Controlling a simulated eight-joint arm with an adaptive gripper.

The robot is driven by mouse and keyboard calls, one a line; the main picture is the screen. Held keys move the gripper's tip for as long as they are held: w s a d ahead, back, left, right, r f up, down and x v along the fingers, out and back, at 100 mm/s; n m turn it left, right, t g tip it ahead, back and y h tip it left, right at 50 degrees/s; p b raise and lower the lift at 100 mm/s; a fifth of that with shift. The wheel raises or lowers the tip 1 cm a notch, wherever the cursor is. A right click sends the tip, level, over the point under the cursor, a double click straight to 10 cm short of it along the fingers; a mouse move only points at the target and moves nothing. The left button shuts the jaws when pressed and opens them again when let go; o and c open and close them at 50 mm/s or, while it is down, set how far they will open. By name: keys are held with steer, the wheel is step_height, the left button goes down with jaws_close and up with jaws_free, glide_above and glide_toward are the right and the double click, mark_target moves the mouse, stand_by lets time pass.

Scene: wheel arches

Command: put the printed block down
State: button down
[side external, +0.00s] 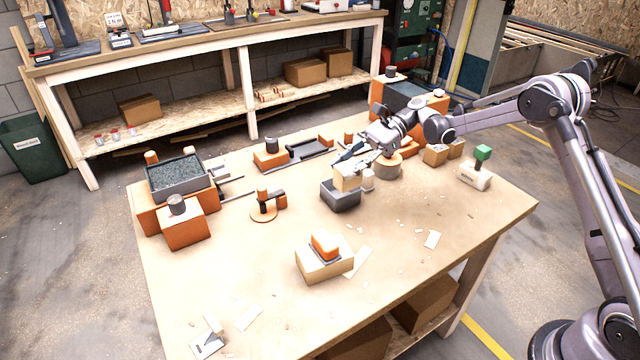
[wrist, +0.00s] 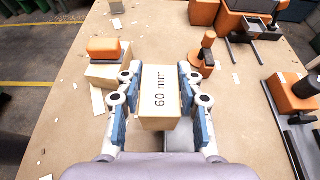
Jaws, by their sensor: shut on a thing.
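The printed block (wrist: 160,95) is pale wood-coloured with "60 mm" on its upper face. My gripper (wrist: 157,84) is shut on it, with a blue-padded finger against each side. In the side view, the block (side external: 346,181) sits between the fingers of my gripper (side external: 355,173), right over a dark grey open-topped box (side external: 342,200). Its lower edge is near the box rim; I cannot tell whether it touches. In the wrist view, only a little of the grey box (wrist: 183,140) shows below the block and fingers.
A pale block with an orange piece on top (side external: 322,262) stands toward the front. An orange post part (side external: 264,208) is left of the grey box. A grey bin of dark granules (side external: 178,175) stands at the far left. The front-right tabletop (side external: 440,270) is mostly clear.

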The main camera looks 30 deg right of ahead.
steer(key=shift+s+d+r, duration=0.25)
steer(key=shift+d+r, duration=0.35)
steer(key=shift+d, duration=0.3)
steer(key=shift+r, duration=0.15)
steer(key=w+a, duration=0.3)
steer(key=a, duration=2.7)
steer(key=shift+s+a+f, duration=0.3)
steer(key=shift+a+f, duration=1.45)
steer(key=shift+a, duration=0.15)
steer(key=shift+s+a+f, duration=0.3)
steer(key=shift+a+f, duration=1.5)
steer(key=shift+a, duration=0.1)
steer(key=shift+s+a+f, duration=0.3)
steer(key=shift+a+f, duration=1.45)
steer(key=shift+a, duration=0.15)
steer(key=shift+f, duration=0.15)
steer(key=c, duration=0.9)
jaws_free()
steer(key=shift+o, duration=0.2)
